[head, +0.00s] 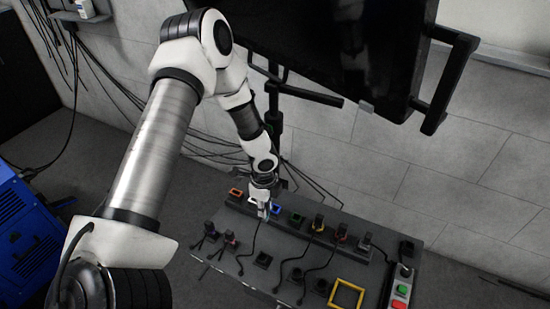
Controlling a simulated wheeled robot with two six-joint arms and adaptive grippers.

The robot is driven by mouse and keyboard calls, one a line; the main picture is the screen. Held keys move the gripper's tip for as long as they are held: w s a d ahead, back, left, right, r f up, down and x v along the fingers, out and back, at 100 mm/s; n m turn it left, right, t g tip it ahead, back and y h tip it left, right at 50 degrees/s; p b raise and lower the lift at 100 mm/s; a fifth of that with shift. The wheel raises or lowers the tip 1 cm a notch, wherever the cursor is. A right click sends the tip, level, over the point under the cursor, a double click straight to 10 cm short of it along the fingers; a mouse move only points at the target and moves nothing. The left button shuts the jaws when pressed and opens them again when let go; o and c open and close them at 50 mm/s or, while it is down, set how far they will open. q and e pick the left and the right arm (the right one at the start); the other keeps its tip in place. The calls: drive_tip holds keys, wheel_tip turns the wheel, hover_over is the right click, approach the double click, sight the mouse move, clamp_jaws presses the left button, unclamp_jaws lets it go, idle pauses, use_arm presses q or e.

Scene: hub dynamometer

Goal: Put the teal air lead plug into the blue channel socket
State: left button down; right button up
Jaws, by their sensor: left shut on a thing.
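My left gripper (263,208) is at the back row of sockets on the grey bench, just left of the blue channel socket (277,210). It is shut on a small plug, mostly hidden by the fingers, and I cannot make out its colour. A dark lead (252,242) runs from below the gripper toward the bench front. From this angle I cannot tell whether the plug is above the row or touching it. The blue socket shows no plug in it. My right gripper is not in view.
An orange socket (236,193) is left of the gripper and a green one (297,217) right of the blue. Further right, plugs (318,222) stand in the row. Loose plugs, a yellow frame (346,295) and a button box (401,289) are nearer. A dark screen (320,45) overhangs behind.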

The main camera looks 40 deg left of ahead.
use_arm(q)
drive_tip(key=w+a+b, duration=0.1)
drive_tip(key=w+b, duration=0.1)
drive_tip(key=w, duration=0.4)
drive_tip(key=shift+w+a, duration=0.25)
idle(0.3)
drive_tip(key=shift+f, duration=0.5)
drive_tip(key=shift+f+b, duration=0.15)
drive_tip(key=shift+b, duration=0.15)
idle(0.3)
drive_tip(key=shift+f+b, duration=0.75)
drive_tip(key=shift+f, duration=0.55)
